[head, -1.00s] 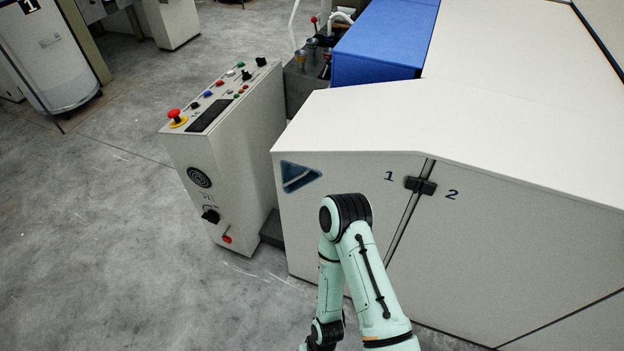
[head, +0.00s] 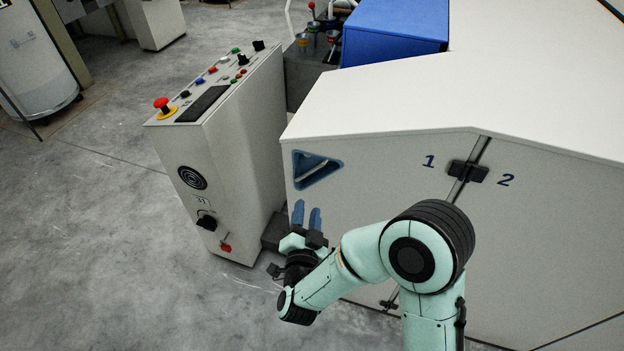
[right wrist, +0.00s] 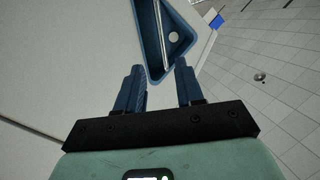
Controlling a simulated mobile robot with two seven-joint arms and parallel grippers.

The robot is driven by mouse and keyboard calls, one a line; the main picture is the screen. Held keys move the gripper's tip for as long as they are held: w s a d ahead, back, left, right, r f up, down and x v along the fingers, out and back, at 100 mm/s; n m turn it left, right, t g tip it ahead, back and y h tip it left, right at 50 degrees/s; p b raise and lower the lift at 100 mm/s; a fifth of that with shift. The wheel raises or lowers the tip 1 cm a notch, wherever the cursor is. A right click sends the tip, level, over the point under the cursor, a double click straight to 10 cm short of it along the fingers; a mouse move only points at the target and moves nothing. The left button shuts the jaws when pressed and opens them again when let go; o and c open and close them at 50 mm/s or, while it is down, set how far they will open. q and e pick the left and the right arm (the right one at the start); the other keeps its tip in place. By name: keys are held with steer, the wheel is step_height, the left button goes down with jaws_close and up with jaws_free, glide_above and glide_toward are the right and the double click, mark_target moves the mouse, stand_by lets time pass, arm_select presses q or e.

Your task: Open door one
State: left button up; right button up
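Door one (head: 370,185) is the pale grey panel marked "1", left of the seam with the panel marked "2". It looks closed. A blue triangular recess (head: 309,183) with a light bar across it sits in its upper left corner. A black latch (head: 468,171) spans the seam at the top. My right gripper (head: 307,212) is just below the recess, its blue fingers pointing up at it. In the right wrist view the fingers (right wrist: 160,75) are apart with nothing between them, and the recess with its bar (right wrist: 164,42) lies just ahead. My left gripper is not in view.
A control cabinet (head: 230,155) with a red emergency button (head: 162,104) stands close to the left of door one. Bare concrete floor (head: 90,240) lies at the left. Door two (head: 545,230) adjoins on the right.

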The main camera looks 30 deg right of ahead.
mark_target(313, 172)
steer(key=x, duration=0.9)
steer(key=r+x, duration=0.1)
steer(key=x, duration=0.3)
steer(key=shift+d, duration=0.3)
jaws_close()
